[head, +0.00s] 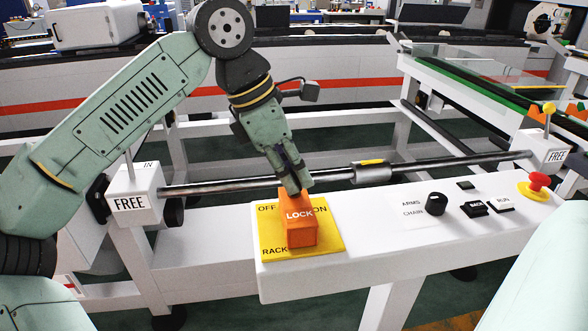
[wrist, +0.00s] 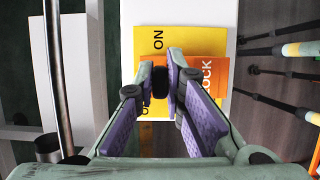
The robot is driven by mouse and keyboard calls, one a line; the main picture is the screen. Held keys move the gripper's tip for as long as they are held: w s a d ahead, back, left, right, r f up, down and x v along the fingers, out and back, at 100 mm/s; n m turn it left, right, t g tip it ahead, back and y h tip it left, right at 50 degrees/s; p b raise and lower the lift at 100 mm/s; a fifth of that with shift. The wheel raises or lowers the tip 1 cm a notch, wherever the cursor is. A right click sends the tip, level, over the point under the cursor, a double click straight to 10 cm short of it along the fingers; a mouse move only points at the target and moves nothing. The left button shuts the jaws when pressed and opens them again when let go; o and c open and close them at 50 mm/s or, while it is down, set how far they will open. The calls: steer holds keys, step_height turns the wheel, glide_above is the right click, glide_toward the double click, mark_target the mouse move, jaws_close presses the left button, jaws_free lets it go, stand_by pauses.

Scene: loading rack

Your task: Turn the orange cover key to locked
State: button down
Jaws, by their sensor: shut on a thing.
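The orange cover key (head: 301,234), marked LOCK, stands on a yellow plate (head: 329,243) with OFF, ON and RACK on it. The plate is at the left end of the white console. My gripper (head: 297,184) points down at the top of the orange cover key and is shut on it. In the wrist view, the purple-padded jaws (wrist: 160,85) close over the yellow plate (wrist: 182,42), with the orange cover key (wrist: 207,72) partly hidden behind the right finger. A small dark part shows between the fingertips; I cannot tell what it is.
The white console (head: 375,222) carries a black knob (head: 436,204), BACK and RUN buttons and a red stop button (head: 538,181). A metal bar (head: 235,187) runs behind it between two white blocks marked FREE (head: 130,203). The console's front edge is clear.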

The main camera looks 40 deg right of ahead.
stand_by(0.5)
steer(key=c, duration=1.7)
jaws_free()
steer(key=shift+o, duration=0.2)
steer(key=shift+r, duration=0.1)
steer(key=v, duration=1.2)
steer(key=shift+d, duration=0.1)
